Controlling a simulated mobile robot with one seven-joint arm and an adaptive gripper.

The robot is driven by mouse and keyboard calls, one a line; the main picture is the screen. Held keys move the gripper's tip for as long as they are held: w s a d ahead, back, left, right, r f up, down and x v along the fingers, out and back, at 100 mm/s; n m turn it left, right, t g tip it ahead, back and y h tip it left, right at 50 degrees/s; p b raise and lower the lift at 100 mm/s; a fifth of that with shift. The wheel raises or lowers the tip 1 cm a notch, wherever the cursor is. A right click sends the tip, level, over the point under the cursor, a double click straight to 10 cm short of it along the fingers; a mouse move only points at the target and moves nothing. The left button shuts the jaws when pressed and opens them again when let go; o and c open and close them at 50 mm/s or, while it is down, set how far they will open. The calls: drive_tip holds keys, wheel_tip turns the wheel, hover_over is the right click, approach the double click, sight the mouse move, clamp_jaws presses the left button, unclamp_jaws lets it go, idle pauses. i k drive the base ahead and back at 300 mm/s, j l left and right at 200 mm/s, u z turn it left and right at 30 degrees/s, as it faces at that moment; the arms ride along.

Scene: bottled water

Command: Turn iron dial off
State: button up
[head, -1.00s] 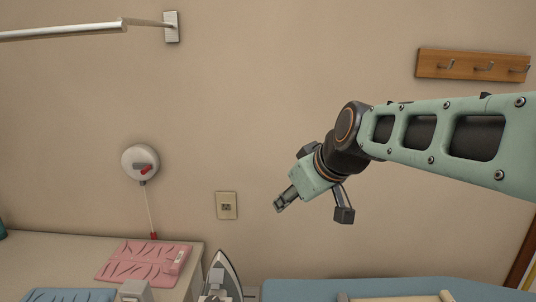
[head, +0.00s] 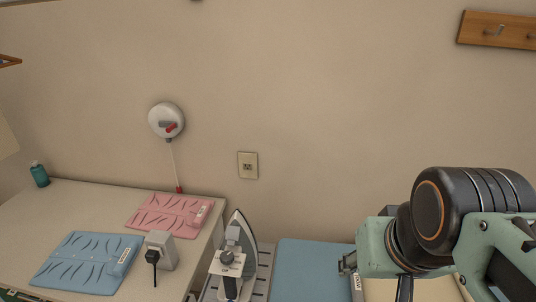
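The iron (head: 243,232) stands upright on its heel in the head view, on a slatted grey rest at the left end of the ironing board. Its round dark dial (head: 227,257) faces me on a light plate. The dial's setting is too small to read. My gripper (head: 376,277) is over the board, to the right of the iron and apart from it. Its fingers are spread, with nothing seen between them; the lower finger runs toward the picture's bottom edge.
The blue ironing board (head: 312,262) has a bare stretch between iron and gripper. A wall socket (head: 247,165) is behind.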

sight(227, 257)
drive_tip(key=j+u, duration=0.15)
drive_tip(key=u, duration=0.25)
drive_tip(key=j+u, duration=0.15)
drive_tip(key=u, duration=0.25)
drive_tip(key=l+u, duration=0.15)
drive_tip(key=j+z, duration=0.45)
drive_tip(key=k+j+z, duration=0.1)
drive_tip(key=z, duration=0.35)
drive_tip(key=k+j+z, duration=0.2)
drive_tip(key=j, duration=0.2)
drive_tip(key=i+l, duration=0.15)
drive_tip(key=i, duration=0.2)
drive_tip(key=u, duration=0.05)
